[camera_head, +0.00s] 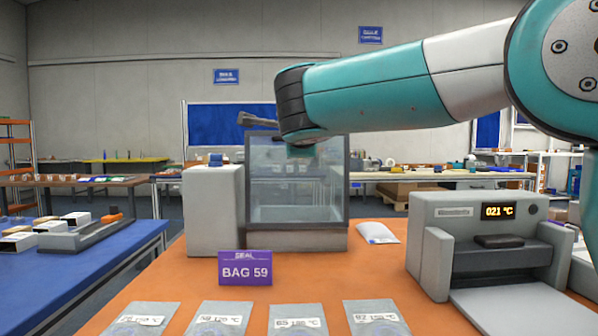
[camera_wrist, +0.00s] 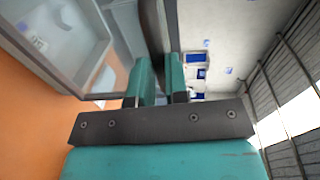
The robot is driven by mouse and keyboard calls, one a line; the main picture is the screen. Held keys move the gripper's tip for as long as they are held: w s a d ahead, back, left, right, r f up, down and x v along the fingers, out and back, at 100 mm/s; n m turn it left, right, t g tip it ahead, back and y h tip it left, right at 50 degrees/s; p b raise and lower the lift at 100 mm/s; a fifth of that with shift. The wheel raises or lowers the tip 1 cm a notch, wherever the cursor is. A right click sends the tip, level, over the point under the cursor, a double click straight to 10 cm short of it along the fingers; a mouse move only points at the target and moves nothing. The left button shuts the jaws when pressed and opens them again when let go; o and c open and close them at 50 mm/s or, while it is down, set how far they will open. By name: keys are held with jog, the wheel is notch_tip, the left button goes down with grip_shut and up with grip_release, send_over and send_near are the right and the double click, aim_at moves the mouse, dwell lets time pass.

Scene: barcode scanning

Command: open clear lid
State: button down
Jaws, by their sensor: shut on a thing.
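The clear-lidded box (camera_head: 297,240) stands at the back middle of the orange table, with a grey base. Its clear lid (camera_head: 290,185) shows as a see-through panel with a dark frame, and it also shows in the wrist view (camera_wrist: 85,40). My gripper (camera_wrist: 159,68) has its two teal fingers close together on the dark edge of the lid. In the head view my wrist hides the fingers at the top of the box. I cannot tell how far the lid is raised.
A purple "BAG 59" sign (camera_head: 245,268) stands in front of the box. A light grey block (camera_head: 213,210) is left of it, and a white packet (camera_head: 377,232) right. A sealing machine (camera_head: 490,240) stands at the right. Several labelled pouches (camera_head: 217,318) lie along the front.

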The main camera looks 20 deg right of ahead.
jog(key=s+f+t+b, duration=0.1)
jog(key=s+b, duration=0.1)
jog(key=b, duration=0.2)
jog(key=s+a+f+t+b, duration=0.1)
jog(key=s+f+b, duration=0.1)
jog(key=b, duration=0.3)
jog(key=shift+s+a, duration=0.1)
jog(key=shift+a, duration=0.05)
jog(key=shift+h, duration=0.3)
jog(key=c, duration=1.2)
grip_release()
jog(key=shift+o, duration=0.4)
jog(key=shift+s+r, duration=0.1)
jog(key=shift+r, duration=0.1)
jog(key=shift+r, duration=0.1)
jog(key=b+v, duration=0.1)
jog(key=v, duration=1.6)
jog(key=shift+s+f+b, duration=0.25)
jog(key=shift+f+b, duration=0.1)
jog(key=shift+b, duration=0.05)
